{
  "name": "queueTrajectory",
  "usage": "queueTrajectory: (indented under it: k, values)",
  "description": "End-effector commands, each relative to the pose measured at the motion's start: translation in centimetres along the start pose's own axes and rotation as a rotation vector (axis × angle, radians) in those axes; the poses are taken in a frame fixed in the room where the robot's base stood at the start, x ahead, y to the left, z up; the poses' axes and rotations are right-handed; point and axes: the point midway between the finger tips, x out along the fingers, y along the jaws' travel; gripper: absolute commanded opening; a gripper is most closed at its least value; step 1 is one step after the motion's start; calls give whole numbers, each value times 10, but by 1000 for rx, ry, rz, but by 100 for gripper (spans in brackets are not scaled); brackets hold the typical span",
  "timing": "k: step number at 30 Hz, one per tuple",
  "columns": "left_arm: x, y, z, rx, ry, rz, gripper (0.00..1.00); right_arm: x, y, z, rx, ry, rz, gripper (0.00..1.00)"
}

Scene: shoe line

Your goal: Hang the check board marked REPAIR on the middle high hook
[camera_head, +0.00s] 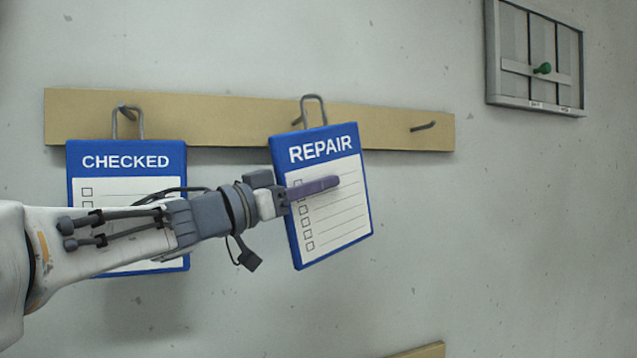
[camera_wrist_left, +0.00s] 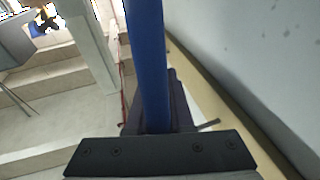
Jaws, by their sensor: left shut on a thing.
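The REPAIR board (camera_head: 347,218) is blue with a white checklist and a wire loop (camera_head: 313,99) on top. It is tilted slightly. My left gripper (camera_head: 314,188) is shut on it, one finger across its face; the left wrist view shows the board edge-on as a blue strip (camera_wrist_left: 147,60) between the fingers. The loop is in front of the upper rail (camera_head: 230,108), close to the middle high hook (camera_head: 297,122), which is mostly hidden; I cannot tell if the loop is around it. My right gripper is not in view.
The CHECKED board (camera_head: 128,161) hangs by its loop on the left hook, partly behind my left arm. The right hook (camera_head: 423,127) is empty. A grey frame (camera_head: 493,60) with a green knob (camera_head: 543,69) is on the wall at upper right. A lower rail (camera_head: 425,350) shows at the bottom.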

Motion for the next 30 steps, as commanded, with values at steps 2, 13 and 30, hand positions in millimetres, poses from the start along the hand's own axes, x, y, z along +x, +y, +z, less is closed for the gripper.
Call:
queueTrajectory:
  k: [2, 13, 30]
  values:
    - [2, -5, 0, 0, 1, 0, 0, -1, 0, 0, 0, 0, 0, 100]
    - [7, -27, 3, 0, 1, -1, 0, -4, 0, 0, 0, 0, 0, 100]
    - [13, -58, 10, 0, 1, 0, 0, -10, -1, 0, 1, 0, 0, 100]
